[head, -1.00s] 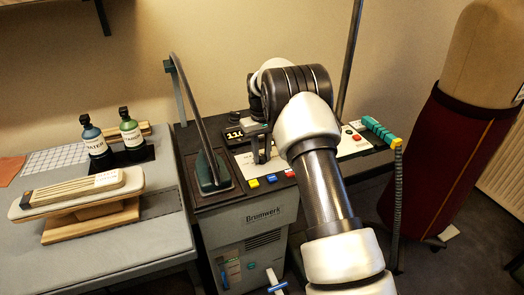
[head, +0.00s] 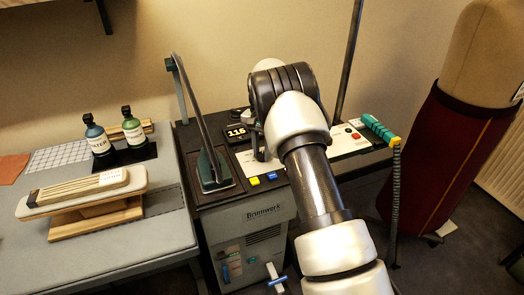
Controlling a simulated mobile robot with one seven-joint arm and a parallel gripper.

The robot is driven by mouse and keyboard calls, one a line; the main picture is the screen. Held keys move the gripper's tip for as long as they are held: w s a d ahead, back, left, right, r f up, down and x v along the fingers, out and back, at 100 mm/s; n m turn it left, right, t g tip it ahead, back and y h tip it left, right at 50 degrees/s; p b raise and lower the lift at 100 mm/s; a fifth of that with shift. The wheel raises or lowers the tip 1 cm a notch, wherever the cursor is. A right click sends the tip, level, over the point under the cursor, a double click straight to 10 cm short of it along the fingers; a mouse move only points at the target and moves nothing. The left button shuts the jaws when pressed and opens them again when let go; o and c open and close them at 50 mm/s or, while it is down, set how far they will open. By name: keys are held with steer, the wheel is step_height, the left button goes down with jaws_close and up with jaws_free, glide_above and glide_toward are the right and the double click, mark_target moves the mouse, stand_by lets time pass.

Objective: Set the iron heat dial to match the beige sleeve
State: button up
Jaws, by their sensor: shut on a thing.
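The beige sleeve (head: 85,190) lies on a small padded board with a wooden base on the left table. The dark green iron (head: 213,172) rests on the dark top of the Brunwerk unit. The small black display (head: 236,134) beside it shows light digits, which look like 116. My gripper (head: 258,150) points down at the pale control panel, just right of the display, mostly behind my arm. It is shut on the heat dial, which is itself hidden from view.
Two bottles (head: 115,140) stand on the left table. A teal handle (head: 380,129) sits at the unit's right edge, near a burgundy-wrapped dress form (head: 455,150). My arm covers the panel's middle.

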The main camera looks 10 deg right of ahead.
mark_target(261, 153)
steer(key=shift+w+m, duration=0.1)
steer(key=shift+m, duration=1.5)
steer(key=o, duration=1)
steer(key=shift+o, duration=0.2)
step_height(261, 153, up, 18)
steer(key=p, duration=0.1)
steer(key=shift+f+p, duration=0.25)
steer(key=shift+p, duration=0.15)
